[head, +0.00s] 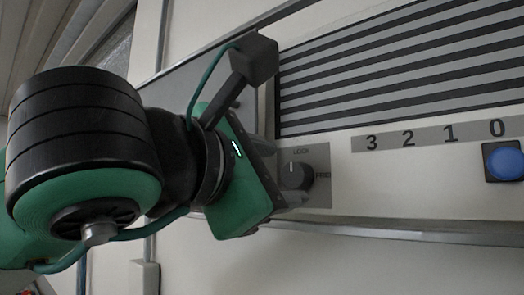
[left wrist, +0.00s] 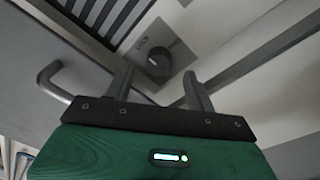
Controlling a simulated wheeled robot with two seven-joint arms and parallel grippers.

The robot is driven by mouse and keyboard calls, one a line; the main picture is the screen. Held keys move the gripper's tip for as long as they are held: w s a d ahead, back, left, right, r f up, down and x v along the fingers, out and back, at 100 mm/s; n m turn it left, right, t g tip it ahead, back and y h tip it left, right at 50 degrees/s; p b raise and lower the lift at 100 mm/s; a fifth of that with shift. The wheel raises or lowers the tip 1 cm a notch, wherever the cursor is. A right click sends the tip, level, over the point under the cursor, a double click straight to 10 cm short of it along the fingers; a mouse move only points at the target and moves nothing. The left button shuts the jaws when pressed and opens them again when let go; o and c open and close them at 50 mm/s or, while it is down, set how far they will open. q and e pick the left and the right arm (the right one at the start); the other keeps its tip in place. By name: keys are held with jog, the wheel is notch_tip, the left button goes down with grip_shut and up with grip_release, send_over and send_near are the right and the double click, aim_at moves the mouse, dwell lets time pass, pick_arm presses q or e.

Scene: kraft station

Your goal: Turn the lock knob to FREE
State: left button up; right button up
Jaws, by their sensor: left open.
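The lock knob (head: 297,176) is a dark round knob with a pale pointer line, on a grey plate (head: 318,190) lettered LOCK above and FREE at the right. In the head view its pointer line stands roughly upright, towards LOCK. My left gripper (head: 285,172) is at the left of the knob, and its body hides part of the plate. In the left wrist view the knob (left wrist: 158,62) lies ahead, between and beyond the two spread fingers (left wrist: 160,85). The gripper is open and empty; I cannot tell whether a finger touches the knob. My right gripper is not in view.
A striped panel (head: 400,70) is above the knob. A strip numbered 3 2 1 0 (head: 440,135) and a blue button (head: 504,161) are to the right. A metal ledge (head: 380,232) runs below. A bent handle (left wrist: 52,80) shows at the left in the wrist view.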

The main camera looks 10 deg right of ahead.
aim_at(294, 174)
pick_arm(q)
jog(key=p+x, duration=0.1)
jog(key=x, duration=0.2)
jog(key=shift+r, duration=0.1)
jog(key=shift+w+d, duration=0.25)
jog(key=shift+w, duration=0.05)
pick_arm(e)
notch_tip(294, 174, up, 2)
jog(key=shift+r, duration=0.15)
pick_arm(q)
jog(key=shift+c, duration=0.2)
jog(key=c, duration=0.9)
